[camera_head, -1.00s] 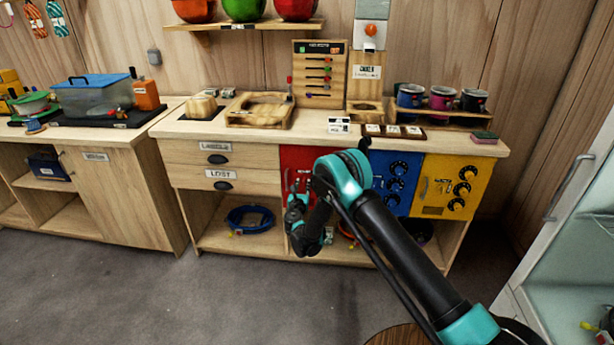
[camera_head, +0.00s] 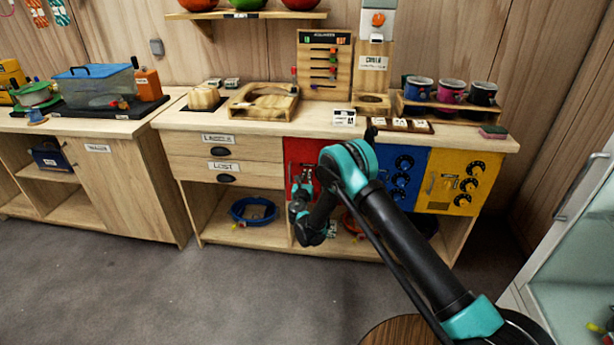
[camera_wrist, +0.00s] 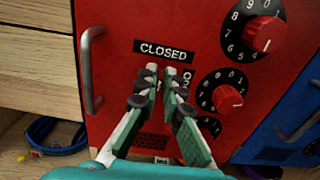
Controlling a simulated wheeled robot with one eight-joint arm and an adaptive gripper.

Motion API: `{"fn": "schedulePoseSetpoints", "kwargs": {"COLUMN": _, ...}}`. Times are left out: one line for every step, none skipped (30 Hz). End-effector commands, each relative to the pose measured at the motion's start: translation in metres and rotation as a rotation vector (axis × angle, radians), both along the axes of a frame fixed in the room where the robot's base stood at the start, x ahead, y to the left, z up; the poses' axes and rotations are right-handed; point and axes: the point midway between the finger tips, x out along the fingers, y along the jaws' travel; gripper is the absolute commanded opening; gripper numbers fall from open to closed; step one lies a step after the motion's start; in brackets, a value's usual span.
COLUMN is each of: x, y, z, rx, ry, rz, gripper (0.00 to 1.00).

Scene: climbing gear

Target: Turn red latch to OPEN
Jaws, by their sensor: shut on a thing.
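The red cabinet door (camera_wrist: 120,75) fills the middle of the wrist view; part of it also shows in the head view (camera_head: 297,155). It carries a black CLOSED label (camera_wrist: 162,50) and, to the right of my fingers, a dark upright label (camera_wrist: 187,78), partly covered. My gripper (camera_wrist: 159,72) points at the door just below the CLOSED label. Its fingertips are at the door's face, with the jaws shut on the latch, which the fingers hide. I cannot read the latch's angle. In the head view my gripper (camera_head: 301,190) is small and in front of the red door.
A grey bar handle (camera_wrist: 92,70) is on the door's left. A blue door (camera_head: 398,180) and a yellow door (camera_head: 455,182) stand to the right.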

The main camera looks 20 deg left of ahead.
Motion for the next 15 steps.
{"fn": "schedulePoseSetpoints", "kwargs": {"x": 0.0, "y": -0.0002, "z": 0.0, "rx": 0.004, "ry": 0.001, "rz": 0.0, "gripper": 0.0}}
{"fn": "schedulePoseSetpoints", "kwargs": {"x": 0.0001, "y": -0.0003, "z": 0.0, "rx": 0.008, "ry": 0.002, "rz": 0.0, "gripper": 0.0}}
{"fn": "schedulePoseSetpoints", "kwargs": {"x": 0.0001, "y": -0.0004, "z": 0.0, "rx": 0.016, "ry": 0.004, "rz": 0.0, "gripper": 0.0}}
{"fn": "schedulePoseSetpoints", "kwargs": {"x": 0.0001, "y": -0.0006, "z": 0.0, "rx": 0.022, "ry": 0.005, "rz": 0.0, "gripper": 0.0}}
{"fn": "schedulePoseSetpoints", "kwargs": {"x": 0.0002, "y": -0.0007, "z": 0.0, "rx": 0.031, "ry": 0.007, "rz": 0.0, "gripper": 0.0}}
{"fn": "schedulePoseSetpoints", "kwargs": {"x": 0.0002, "y": -0.001, "z": 0.0, "rx": 0.046, "ry": 0.011, "rz": 0.0, "gripper": 0.0}}
{"fn": "schedulePoseSetpoints", "kwargs": {"x": 0.0003, "y": -0.0012, "z": 0.0, "rx": 0.057, "ry": 0.014, "rz": 0.0, "gripper": 0.0}}
{"fn": "schedulePoseSetpoints", "kwargs": {"x": 0.0003, "y": -0.0014, "z": 0.0, "rx": 0.073, "ry": 0.018, "rz": 0.0, "gripper": 0.0}}
{"fn": "schedulePoseSetpoints", "kwargs": {"x": 0.0004, "y": -0.0018, "z": 0.0, "rx": 0.094, "ry": 0.023, "rz": 0.0, "gripper": 0.0}}
{"fn": "schedulePoseSetpoints", "kwargs": {"x": 0.0005, "y": -0.002, "z": -0.0001, "rx": 0.112, "ry": 0.027, "rz": 0.0, "gripper": 0.0}}
{"fn": "schedulePoseSetpoints", "kwargs": {"x": 0.0006, "y": -0.0024, "z": -0.0001, "rx": 0.132, "ry": 0.032, "rz": 0.0, "gripper": 0.0}}
{"fn": "schedulePoseSetpoints", "kwargs": {"x": 0.0007, "y": -0.0028, "z": -0.0002, "rx": 0.16, "ry": 0.039, "rz": 0.0, "gripper": 0.0}}
{"fn": "schedulePoseSetpoints", "kwargs": {"x": 0.0008, "y": -0.0032, "z": -0.0003, "rx": 0.183, "ry": 0.044, "rz": 0.0, "gripper": 0.0}}
{"fn": "schedulePoseSetpoints", "kwargs": {"x": 0.0008, "y": -0.0036, "z": -0.0003, "rx": 0.208, "ry": 0.05, "rz": 0.0, "gripper": 0.0}}
{"fn": "schedulePoseSetpoints", "kwargs": {"x": 0.0009, "y": -0.0041, "z": -0.0005, "rx": 0.242, "ry": 0.058, "rz": 0.0, "gripper": 0.0}}
